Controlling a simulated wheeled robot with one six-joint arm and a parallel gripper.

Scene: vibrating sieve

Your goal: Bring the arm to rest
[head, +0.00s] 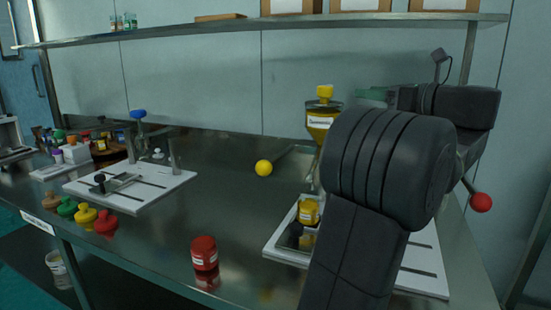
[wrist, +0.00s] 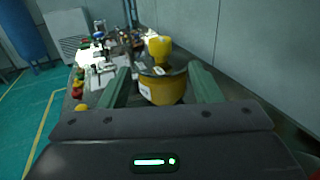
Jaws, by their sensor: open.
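My gripper (head: 370,93) is raised at the right, just right of the yellow-filled hopper (head: 321,118) with a yellow cap. In the wrist view its two green fingers (wrist: 161,80) are spread, with the hopper (wrist: 163,90) showing in the gap ahead of them. In the head view a gap shows between the fingers and the hopper, and nothing is held. My dark arm covers part of the view below the gripper and hides much of the right-hand white base plate (head: 283,249).
A small yellow jar (head: 308,211) stands on the right plate under the hopper. A red jar (head: 204,253) and a yellow ball (head: 264,168) are on the steel bench. A white fixture board (head: 145,190) stands left. A shelf (head: 190,33) runs above, near my arm.

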